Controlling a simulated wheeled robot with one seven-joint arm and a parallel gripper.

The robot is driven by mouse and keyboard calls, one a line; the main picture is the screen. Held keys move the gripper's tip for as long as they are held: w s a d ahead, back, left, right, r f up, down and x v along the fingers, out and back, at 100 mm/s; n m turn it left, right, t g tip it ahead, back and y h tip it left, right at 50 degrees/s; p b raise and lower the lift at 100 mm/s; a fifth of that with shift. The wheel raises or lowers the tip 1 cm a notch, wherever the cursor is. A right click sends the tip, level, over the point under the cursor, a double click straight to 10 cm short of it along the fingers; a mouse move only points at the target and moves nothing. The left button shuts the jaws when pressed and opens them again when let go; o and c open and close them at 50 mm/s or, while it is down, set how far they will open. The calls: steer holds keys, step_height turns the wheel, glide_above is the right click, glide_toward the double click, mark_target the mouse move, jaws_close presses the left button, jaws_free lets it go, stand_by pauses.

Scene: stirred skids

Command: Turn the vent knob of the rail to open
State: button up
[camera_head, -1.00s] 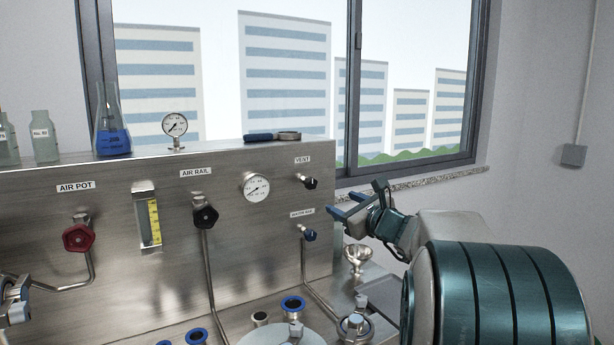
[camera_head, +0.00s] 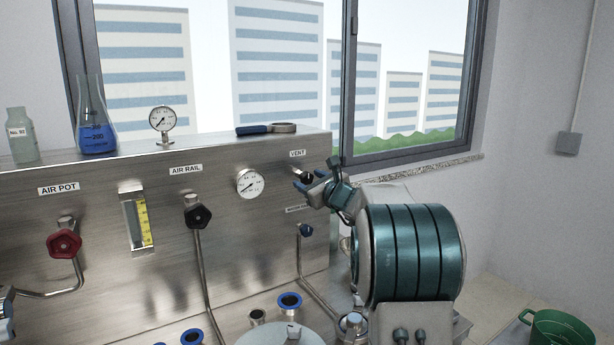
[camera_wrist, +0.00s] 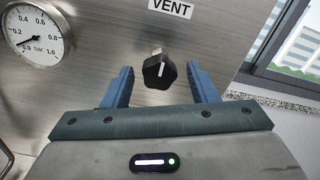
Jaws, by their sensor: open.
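The vent knob (camera_wrist: 159,70) is black and faceted with a white mark on its face, and sits on a short metal stem below the VENT label (camera_wrist: 171,7) in the wrist view. My gripper (camera_wrist: 160,82) is open, with a blue finger on each side of the knob. The knob is between the fingers, and I see gaps, so they appear apart from it. In the head view my gripper (camera_head: 309,180) is at the panel under the VENT label and covers part of the knob.
A round gauge (camera_head: 250,183) is left of the vent knob. The black AIR RAIL knob (camera_head: 198,216) and red AIR POT knob (camera_head: 64,243) are farther left. A blue-handled tool (camera_head: 266,129) lies on the panel's top.

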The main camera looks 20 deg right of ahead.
steer(key=shift+w+a, duration=0.25)
steer(key=shift+w, duration=0.55)
steer(key=shift+c, duration=0.3)
steer(key=c, duration=0.9)
